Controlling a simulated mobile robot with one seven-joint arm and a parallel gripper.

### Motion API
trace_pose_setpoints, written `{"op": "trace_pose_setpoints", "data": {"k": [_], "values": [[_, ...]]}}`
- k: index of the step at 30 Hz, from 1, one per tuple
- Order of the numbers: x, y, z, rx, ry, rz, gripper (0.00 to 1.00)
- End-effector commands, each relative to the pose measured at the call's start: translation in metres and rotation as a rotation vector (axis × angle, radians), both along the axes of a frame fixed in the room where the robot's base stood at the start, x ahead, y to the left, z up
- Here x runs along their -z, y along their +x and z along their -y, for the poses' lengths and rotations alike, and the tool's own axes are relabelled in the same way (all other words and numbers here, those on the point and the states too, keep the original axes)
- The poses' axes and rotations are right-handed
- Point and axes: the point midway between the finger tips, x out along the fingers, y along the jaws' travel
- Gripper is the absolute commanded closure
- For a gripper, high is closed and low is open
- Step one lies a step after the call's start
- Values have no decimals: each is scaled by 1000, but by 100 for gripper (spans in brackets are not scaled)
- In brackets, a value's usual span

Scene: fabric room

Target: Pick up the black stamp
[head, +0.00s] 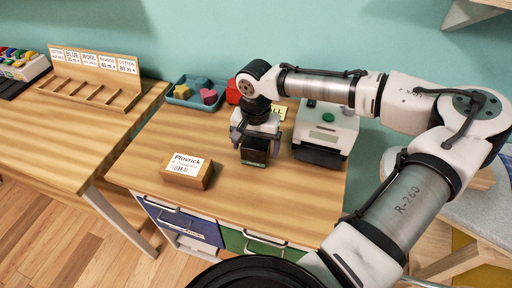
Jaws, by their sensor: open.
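A dark block with a pale strip along its lower edge (254,154), which looks like the black stamp, stands on the wooden table directly below my gripper. My gripper (256,141) points down over it, with the jaws open. The upper part of the block is hidden by the gripper.
A wooden block labelled "Plovrick" (187,170) lies to the left. A white machine with a green button (326,131) stands close on the right. A blue tray (184,98) with coloured shapes and a red object (233,92) are behind. The table front (270,205) is clear.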

Motion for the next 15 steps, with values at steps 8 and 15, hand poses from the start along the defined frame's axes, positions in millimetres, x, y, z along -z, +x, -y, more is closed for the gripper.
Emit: {"op": "trace_pose_setpoints", "data": {"k": [8, 15], "values": [[29, 0, 1, 0, 0, 1, 11], [30, 0, 1, 0, 0, 2, 12]]}}
